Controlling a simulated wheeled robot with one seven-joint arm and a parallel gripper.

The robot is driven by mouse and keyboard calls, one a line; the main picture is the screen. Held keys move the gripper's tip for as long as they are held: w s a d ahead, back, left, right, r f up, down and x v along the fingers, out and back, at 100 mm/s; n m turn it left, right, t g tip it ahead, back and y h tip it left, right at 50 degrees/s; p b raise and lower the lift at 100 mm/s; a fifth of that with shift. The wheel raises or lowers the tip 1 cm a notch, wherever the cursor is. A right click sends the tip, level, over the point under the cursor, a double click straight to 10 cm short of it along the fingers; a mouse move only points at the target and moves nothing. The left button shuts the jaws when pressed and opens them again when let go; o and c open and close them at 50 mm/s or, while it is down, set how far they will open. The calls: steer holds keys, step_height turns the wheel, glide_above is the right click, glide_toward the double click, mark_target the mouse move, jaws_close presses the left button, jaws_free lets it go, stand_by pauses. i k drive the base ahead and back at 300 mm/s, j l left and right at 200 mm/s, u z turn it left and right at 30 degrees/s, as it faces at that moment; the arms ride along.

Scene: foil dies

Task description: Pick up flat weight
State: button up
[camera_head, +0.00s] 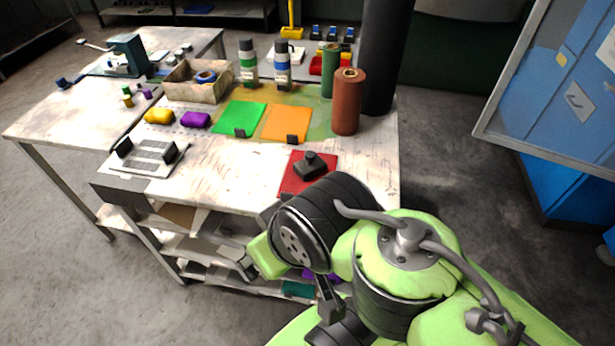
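A black block with a rounded knob on top (312,164), which looks like the flat weight, sits on a red sheet (293,182) near the front right of the worktable (225,170). My green and black arm is in front of the table's front edge, nearer the camera than the weight. My gripper (238,262) seems to be the grey end piece left of the green wrist, below the tabletop and apart from the weight. Its fingers are too small and partly hidden, so I cannot tell if it is open or shut.
Green (240,118) and orange (287,122) sheets with black clips lie behind the weight. Brown (348,100) and green (329,70) rolls and a tall black cylinder (382,55) stand at the right. A cardboard box (196,90) is further back.

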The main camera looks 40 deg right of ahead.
mark_target(313, 165)
steer(key=k+l+u, duration=0.2)
steer(key=l+u, duration=0.15)
steer(key=k+l+u, duration=0.55)
steer(key=u, duration=0.2)
steer(key=k+l+u, duration=0.2)
steer(key=l+u, duration=0.15)
steer(key=l, duration=0.15)
